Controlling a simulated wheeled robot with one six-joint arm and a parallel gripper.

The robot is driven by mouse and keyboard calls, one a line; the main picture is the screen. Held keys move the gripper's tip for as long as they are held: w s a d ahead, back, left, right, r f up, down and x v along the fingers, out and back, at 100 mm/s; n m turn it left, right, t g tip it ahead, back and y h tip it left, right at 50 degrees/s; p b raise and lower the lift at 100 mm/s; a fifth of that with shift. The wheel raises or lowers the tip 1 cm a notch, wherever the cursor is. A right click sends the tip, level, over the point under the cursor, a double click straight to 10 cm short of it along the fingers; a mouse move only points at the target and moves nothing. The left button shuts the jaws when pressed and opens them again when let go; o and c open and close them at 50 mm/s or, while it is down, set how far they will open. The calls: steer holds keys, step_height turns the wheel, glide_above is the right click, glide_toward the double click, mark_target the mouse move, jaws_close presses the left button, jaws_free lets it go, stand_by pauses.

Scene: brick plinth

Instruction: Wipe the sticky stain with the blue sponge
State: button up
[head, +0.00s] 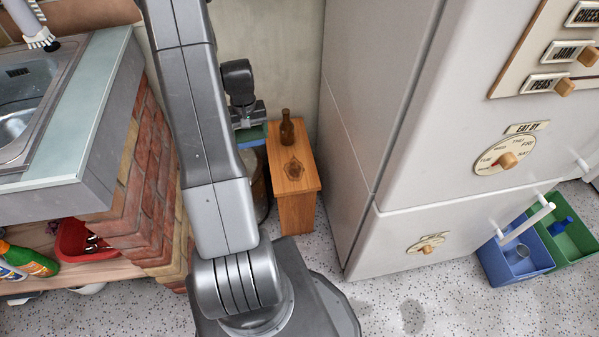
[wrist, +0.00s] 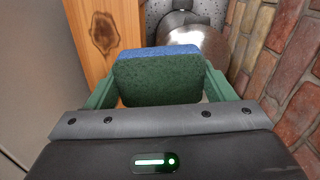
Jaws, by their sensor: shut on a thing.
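The blue sponge (wrist: 158,54) has a green scouring side that faces the wrist camera. My gripper (wrist: 158,84) is shut on it, with a green finger at each side. In the head view the sponge (head: 252,137) shows small below my gripper (head: 250,122), left of the wooden stand. The sticky stain (head: 293,169) is a dark brown patch on the stand's top (head: 308,182). In the wrist view the stain (wrist: 104,32) lies up and left of the sponge. The sponge appears apart from the stain.
A brown bottle (head: 287,128) stands on the stand behind the stain. A white fridge (head: 365,130) rises to the right. A brick plinth (head: 150,165) under the sink counter is to the left. A round metal bin (wrist: 200,40) stands between stand and bricks.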

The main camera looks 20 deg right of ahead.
mark_target(293, 154)
steer(key=shift+m, duration=0.9)
steer(key=shift+s+d+f+b, duration=1.05)
steer(key=shift+d+f+b, duration=1.15)
steer(key=shift+f+b, duration=0.8)
steer(key=shift+s+d+f+b, duration=1.1)
steer(key=shift+d+f+b, duration=1.1)
steer(key=shift+f+b, duration=0.75)
steer(key=shift+s+d+f+b, duration=1.05)
steer(key=shift+d+f+b, duration=1.35)
steer(key=shift+f, duration=0.9)
steer(key=shift+a+f+b, duration=0.2)
steer(key=shift+f+b, duration=0.65)
steer(key=shift+f, duration=0.2)
steer(key=shift+w+r, duration=0.1)
steer(key=shift+w+d+r+p, duration=0.1)
steer(key=shift+w+d+p, duration=0.1)
steer(key=shift+w, duration=0.3)
steer(key=shift+w+d+p, duration=0.1)
steer(key=shift+w+p, duration=0.1)
steer(key=shift+w, duration=0.25)
steer(key=shift+w+d+f+p, duration=0.1)
steer(key=shift+w+d+p, duration=0.2)
steer(key=shift+w, duration=1.35)
steer(key=shift+w+d+f+p, duration=0.15)
steer(key=shift+w+d, duration=0.3)
steer(key=shift+w, duration=1.15)
steer(key=shift+w+d+r+p, duration=0.1)
steer(key=shift+w+d+p, duration=0.25)
steer(key=shift+w, duration=1.3)
